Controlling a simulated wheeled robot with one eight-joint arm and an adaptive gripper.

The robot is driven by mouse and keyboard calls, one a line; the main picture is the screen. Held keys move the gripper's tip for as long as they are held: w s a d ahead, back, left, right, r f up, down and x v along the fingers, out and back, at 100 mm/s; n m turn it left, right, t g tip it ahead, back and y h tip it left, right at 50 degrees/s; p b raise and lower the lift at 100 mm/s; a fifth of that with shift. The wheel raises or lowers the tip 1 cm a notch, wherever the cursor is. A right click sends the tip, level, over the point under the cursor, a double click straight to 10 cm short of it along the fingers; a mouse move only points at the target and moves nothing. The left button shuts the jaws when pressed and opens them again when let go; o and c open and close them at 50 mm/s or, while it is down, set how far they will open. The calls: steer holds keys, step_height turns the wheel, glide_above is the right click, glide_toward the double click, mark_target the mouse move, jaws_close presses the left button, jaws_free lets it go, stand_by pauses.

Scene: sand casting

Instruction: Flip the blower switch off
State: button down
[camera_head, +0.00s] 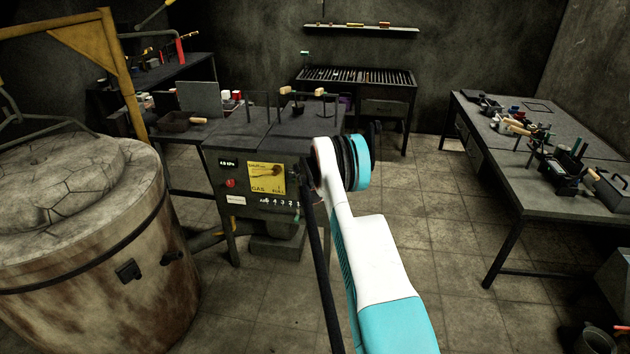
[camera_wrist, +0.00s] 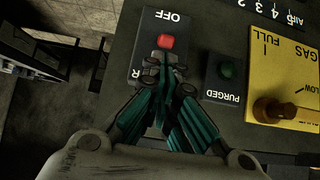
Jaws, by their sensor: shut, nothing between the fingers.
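The blower switch plate (camera_wrist: 152,28) is a dark panel in the wrist view, seen upside down. It carries a red switch piece (camera_wrist: 165,41) beside the word OFF; the rest of its lettering is partly covered by my fingers. My gripper (camera_wrist: 165,64) has teal fingers with dark tips that are closed together and empty. The tips are right at the lower edge of the red piece in the picture; I cannot tell whether they touch it. In the head view the control box (camera_head: 225,208) stands mid-picture, and my arm hides the gripper.
A large drum-shaped furnace (camera_head: 100,250) stands left of the box. A workbench (camera_head: 560,205) with tools is at right. Floor between is open.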

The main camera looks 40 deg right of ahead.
steer(key=shift+s+a+f+b, duration=0.25)
steer(key=shift+a+f+b, duration=0.05)
steer(key=shift+s+a+f+b, duration=0.35)
steer(key=shift+f+b, duration=0.15)
steer(key=shift+f, duration=0.1)
steer(key=shift+s+a+f+b, duration=0.2)
steer(key=shift+a+f+b, duration=0.1)
steer(key=shift+f+b, duration=0.3)
steer(key=shift+s+a+f+b, duration=0.35)
steer(key=shift+f+b, duration=0.1)
steer(key=shift+f, duration=0.2)
steer(key=shift+w+d+r, duration=0.1)
steer(key=shift+w, duration=0.05)
stand_by(0.7)
